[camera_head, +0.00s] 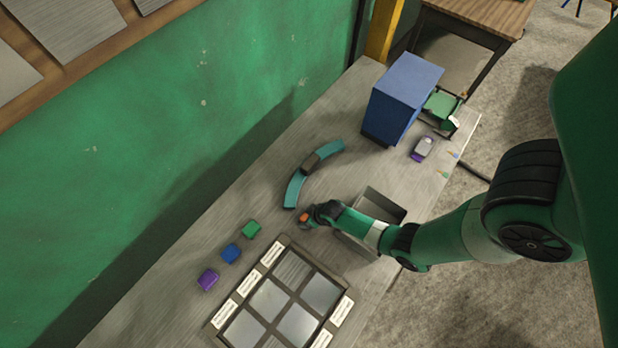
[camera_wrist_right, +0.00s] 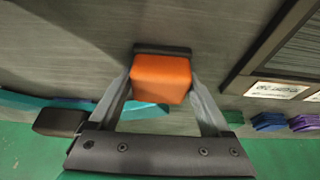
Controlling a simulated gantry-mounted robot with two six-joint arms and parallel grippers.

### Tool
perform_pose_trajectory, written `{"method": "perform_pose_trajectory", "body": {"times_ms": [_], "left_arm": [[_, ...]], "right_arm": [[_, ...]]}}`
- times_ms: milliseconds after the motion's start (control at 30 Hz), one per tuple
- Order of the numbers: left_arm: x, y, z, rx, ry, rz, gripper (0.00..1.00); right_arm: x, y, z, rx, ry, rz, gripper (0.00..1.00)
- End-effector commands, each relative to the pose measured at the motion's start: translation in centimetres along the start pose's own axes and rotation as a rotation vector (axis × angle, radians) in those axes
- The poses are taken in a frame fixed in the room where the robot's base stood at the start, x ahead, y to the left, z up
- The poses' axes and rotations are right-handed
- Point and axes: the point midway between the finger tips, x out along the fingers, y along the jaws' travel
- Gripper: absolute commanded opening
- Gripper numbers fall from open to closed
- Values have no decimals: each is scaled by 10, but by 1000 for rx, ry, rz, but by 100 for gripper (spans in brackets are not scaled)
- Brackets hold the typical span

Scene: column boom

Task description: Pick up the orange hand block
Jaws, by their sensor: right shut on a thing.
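The orange hand block (camera_wrist_right: 161,78) is between the two fingers of my right gripper (camera_wrist_right: 163,85) in the right wrist view, and the gripper is shut on it. In the head view the orange block (camera_head: 304,217) shows as a small patch at the tip of my right gripper (camera_head: 307,219), above the grey table (camera_head: 215,230). I cannot tell whether the block touches the table. My left gripper is in neither view.
Green (camera_head: 251,229), blue (camera_head: 230,253) and purple (camera_head: 208,279) blocks lie left of a compartmented tray (camera_head: 283,243). A teal curved track (camera_head: 293,190) carries a dark block (camera_head: 311,163). A grey open bin (camera_head: 384,206) stands beside my right arm. A blue box (camera_head: 402,95) stands farther back.

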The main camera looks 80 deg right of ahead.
Motion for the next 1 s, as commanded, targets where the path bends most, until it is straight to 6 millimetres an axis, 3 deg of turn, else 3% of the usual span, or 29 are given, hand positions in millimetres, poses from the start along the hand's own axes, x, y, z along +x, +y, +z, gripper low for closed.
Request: {"method": "perform_pose_trajectory", "body": {"times_ms": [167,267,500,700,1000], "left_arm": [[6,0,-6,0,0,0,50],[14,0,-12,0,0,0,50],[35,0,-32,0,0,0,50],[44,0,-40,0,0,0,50],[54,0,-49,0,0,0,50]], "right_arm": [[-14,0,-7,0,4,0,26],[-32,0,-14,0,5,0,26],[-110,20,8,6,0,2,26],[-143,38,42,10,-1,3,26],[-168,52,67,5,-1,2,26]]}}
